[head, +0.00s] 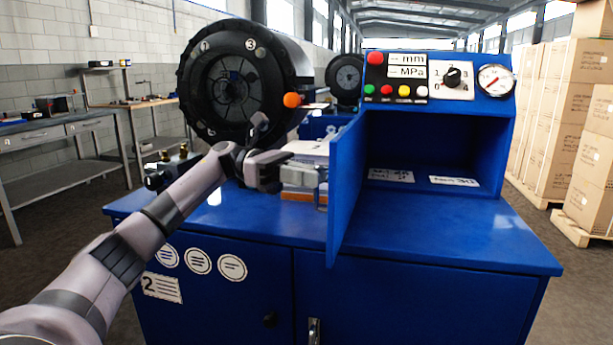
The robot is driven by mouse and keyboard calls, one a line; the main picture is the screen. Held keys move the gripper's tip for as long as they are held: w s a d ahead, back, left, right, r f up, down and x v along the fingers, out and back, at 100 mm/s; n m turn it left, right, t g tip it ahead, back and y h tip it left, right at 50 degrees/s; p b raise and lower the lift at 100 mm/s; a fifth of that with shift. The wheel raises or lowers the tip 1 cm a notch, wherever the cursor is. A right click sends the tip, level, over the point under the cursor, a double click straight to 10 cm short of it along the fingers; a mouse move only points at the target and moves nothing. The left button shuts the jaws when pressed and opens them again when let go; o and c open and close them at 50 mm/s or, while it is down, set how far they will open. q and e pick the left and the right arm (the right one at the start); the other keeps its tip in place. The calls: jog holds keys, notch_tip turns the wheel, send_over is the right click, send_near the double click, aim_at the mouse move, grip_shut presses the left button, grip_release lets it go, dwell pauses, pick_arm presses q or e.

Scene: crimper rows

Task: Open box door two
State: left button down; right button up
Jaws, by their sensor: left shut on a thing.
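The blue box door (347,190) stands swung out toward me from the left side of the open compartment (435,150) on the blue crimper machine. My left gripper (318,178) is at the outer left face of this door. It is shut on what looks like the door's handle, which the fingers mostly hide. The compartment's inside shows, with two white labels on its floor. My right gripper is out of view. A label with a 2 (162,288) is on the machine's lower front.
The round black crimper head (235,85) with an orange knob (291,100) stands behind my left arm. A control panel (440,78) with buttons and a gauge is above the compartment. The blue worktop (450,235) right of the door is clear. Stacked cartons (565,120) stand at right, a workbench (75,125) at left.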

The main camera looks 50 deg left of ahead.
pick_arm(q)
jog(key=shift+w+a+r+t, duration=0.25)
jog(key=shift+r+t, duration=0.15)
jog(key=shift+r, duration=0.1)
jog(key=c, duration=1.2)
grip_release()
jog(key=shift+f, duration=0.1)
jog(key=shift+d+f, duration=0.1)
jog(key=shift+f, duration=0.05)
jog(key=v, duration=0.7)
jog(key=shift+w, duration=0.15)
